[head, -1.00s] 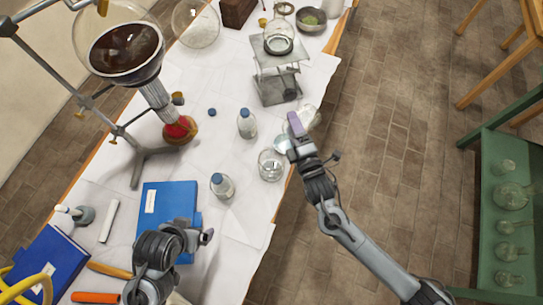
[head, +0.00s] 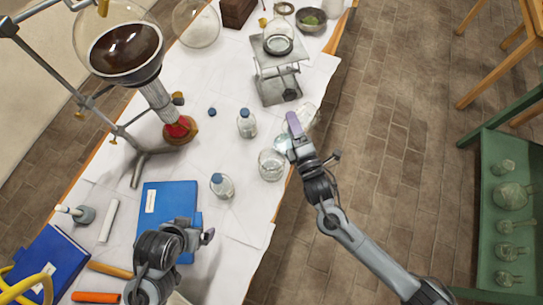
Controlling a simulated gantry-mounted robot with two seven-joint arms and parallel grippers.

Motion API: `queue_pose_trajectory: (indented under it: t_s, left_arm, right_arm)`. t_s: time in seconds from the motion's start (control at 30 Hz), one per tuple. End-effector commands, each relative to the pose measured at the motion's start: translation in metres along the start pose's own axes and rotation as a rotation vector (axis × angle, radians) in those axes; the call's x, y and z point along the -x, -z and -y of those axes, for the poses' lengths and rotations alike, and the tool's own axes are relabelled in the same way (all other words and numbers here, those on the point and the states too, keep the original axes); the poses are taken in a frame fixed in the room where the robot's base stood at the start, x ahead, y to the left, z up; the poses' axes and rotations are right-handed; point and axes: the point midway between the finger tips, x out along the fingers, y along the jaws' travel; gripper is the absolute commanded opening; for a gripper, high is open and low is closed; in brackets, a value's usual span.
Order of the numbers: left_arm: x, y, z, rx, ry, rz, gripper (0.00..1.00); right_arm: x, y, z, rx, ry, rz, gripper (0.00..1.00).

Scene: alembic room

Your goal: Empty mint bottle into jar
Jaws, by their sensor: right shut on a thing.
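My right gripper (head: 294,127) is shut on a clear glass bottle (head: 308,114) at the table's right edge. The bottle is strongly tilted, its clear end up and to the right. Pale blue-green contents (head: 282,142) show at its lower left side, close above the jar. The fingers hide its middle, and I cannot make out its mouth. An open clear glass jar (head: 271,165) stands upright on the table just below. Its contents are hard to tell. My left gripper (head: 207,237) is over the blue book, with no object seen in it; its jaw opening is unclear.
Two blue-capped bottles (head: 246,124) (head: 222,186) stand left of the jar. A loose blue cap (head: 212,112) lies on the paper. A jack stand (head: 278,85) with a flask is behind. A blue book (head: 168,205) lies front left; a large funnel apparatus (head: 128,50) stands at left.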

Motion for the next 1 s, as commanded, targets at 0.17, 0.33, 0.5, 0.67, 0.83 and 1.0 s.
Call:
queue_pose_trajectory:
  t_s: [0.17, 0.33, 0.5, 0.67, 0.83, 1.0]
  left_arm:
    - [0.0002, -0.0003, 0.0014, -0.006, 0.005, 0.001, 1.0]
    - [0.0008, -0.0004, 0.0026, -0.01, 0.008, 0.002, 1.0]
    - [0.0017, -0.0002, 0.0027, -0.011, 0.009, 0.002, 1.0]
    - [0.0021, 0.0, 0.0025, -0.01, 0.008, 0.001, 1.0]
    - [0.0021, 0.0003, 0.0014, -0.005, 0.004, 0.001, 1.0]
    - [0.0022, 0.0008, -0.0001, 0.001, -0.001, 0.0, 1.0]
  right_arm:
    - [-0.0002, -0.0001, -0.0016, 0.006, -0.005, 0.0, 0.28]
    - [-0.0002, 0.0001, -0.0033, 0.032, -0.015, 0.0, 0.28]
    - [0.0002, 0.0008, -0.0054, 0.07, -0.03, 0.0, 0.28]
    - [0.0004, 0.0014, -0.0069, 0.097, -0.041, 0.0, 0.28]
    - [0.0005, 0.0015, -0.007, 0.103, -0.043, 0.0, 0.28]
    - [0.0005, 0.0014, -0.0071, 0.103, -0.043, 0.0, 0.28]
